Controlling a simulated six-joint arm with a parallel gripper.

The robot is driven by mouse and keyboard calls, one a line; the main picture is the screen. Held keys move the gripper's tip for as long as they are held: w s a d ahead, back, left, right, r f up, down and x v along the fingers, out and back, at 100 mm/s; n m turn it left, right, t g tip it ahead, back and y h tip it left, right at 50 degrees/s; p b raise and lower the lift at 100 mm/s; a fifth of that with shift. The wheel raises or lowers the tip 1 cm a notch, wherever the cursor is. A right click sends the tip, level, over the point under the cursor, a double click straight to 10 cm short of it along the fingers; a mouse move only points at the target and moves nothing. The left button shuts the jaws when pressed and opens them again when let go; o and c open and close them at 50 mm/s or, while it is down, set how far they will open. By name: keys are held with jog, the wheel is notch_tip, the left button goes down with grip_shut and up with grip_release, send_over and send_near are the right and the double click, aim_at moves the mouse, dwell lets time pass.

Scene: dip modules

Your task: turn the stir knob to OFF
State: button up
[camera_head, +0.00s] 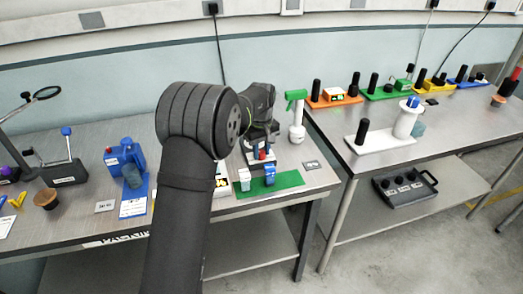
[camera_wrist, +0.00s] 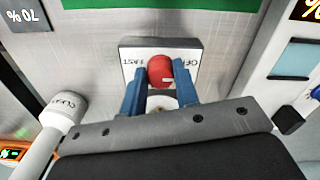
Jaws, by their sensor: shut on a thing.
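The stir knob (camera_wrist: 160,69) is a red round knob in the wrist view, with a small white mark on its lower right. Behind it is a pale label plate (camera_wrist: 187,48), whose upside-down words look like OFF to the right of the knob and FAST to the left. My gripper (camera_wrist: 161,82) has its blue fingers on either side of the knob, shut on it. In the head view my gripper (camera_head: 262,153) is at the back of the left bench, and my arm hides much of that spot.
A green mat (camera_head: 283,184) lies in front, with a small white container (camera_head: 245,179) and a blue item (camera_head: 270,173). A green-topped spray bottle (camera_head: 297,128) stands to the right. A white stem-like object (camera_wrist: 60,115) stands close left of my gripper in the wrist view.

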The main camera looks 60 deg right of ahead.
aim_at(262, 152)
jog(key=o, duration=1)
jog(key=shift+r, duration=0.1)
notch_tip(262, 152, up, 17)
jog(key=shift+r, duration=0.1)
dwell(0.3)
notch_tip(262, 152, down, 17)
jog(key=shift+f, duration=0.2)
dwell(0.4)
